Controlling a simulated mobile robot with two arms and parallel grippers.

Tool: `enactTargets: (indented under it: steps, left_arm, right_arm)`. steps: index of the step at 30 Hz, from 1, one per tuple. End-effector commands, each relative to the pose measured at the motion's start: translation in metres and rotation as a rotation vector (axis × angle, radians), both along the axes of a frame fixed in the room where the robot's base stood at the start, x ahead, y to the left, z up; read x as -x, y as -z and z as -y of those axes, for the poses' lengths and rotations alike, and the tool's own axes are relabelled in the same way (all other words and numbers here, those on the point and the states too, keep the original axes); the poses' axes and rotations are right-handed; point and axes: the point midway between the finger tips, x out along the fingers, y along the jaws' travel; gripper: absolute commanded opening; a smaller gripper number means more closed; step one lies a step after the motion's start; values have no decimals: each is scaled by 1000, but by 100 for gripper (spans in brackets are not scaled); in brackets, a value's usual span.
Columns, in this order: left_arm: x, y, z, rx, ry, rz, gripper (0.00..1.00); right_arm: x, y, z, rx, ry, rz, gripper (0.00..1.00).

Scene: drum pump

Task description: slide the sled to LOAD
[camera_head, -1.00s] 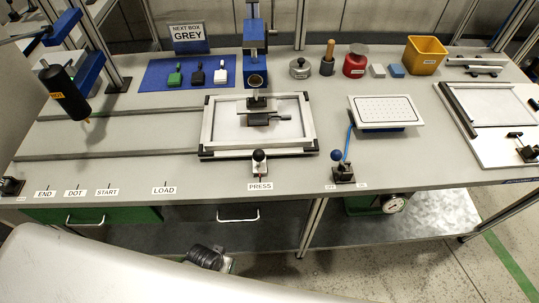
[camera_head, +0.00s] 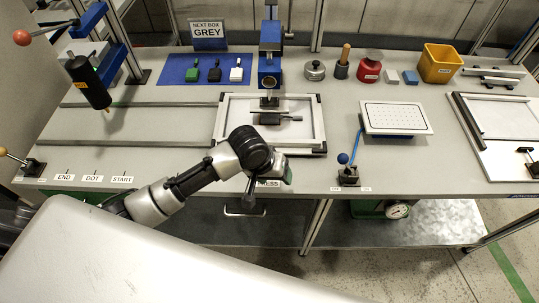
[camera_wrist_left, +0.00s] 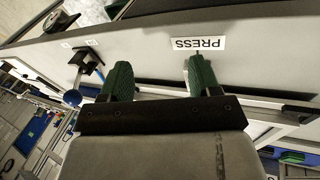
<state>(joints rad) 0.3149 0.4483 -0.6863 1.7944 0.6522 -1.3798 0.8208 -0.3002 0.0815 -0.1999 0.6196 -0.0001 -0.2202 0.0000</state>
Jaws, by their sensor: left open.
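The sled (camera_head: 319,122), a pale rectangular frame with black corners, sits on the bench's rails at the PRESS end. My left gripper (camera_head: 287,177) is open with green fingers, just in front of the sled near the PRESS label. In the left wrist view its spread fingers (camera_wrist_left: 160,75) hold nothing. The sled's front black knob is hidden behind my arm in the head view. The LOAD label is hidden too. My right gripper is out of view.
The long rails (camera_head: 130,120) left of the sled look clear. A blue-knobbed lever (camera_head: 347,175) stands right of PRESS, beside a white perforated plate (camera_head: 397,117). A black hanging tool (camera_head: 88,85) is at the left. A blue press column (camera_head: 270,55) rises behind the sled.

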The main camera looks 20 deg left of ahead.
Motion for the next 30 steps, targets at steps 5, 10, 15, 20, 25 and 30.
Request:
enactTargets:
  steps: [5,10,15,20,25,30]
  left_arm:
    - [-35,-40,-22,-42,-145,-95,62]
    - [-54,-67,-44,-74,-283,-167,62]
    - [-60,-78,-55,-89,-356,-202,62]
    - [-61,-66,-53,-90,-364,-209,62]
    - [-64,-36,-47,-89,-363,-209,62]
    - [-66,-4,-42,-91,-362,-207,62]
  right_arm:
    - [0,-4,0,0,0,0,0]
    - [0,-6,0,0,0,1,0]
    - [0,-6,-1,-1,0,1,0]
    - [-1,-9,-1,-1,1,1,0]
    - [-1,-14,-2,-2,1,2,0]
    - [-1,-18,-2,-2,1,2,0]
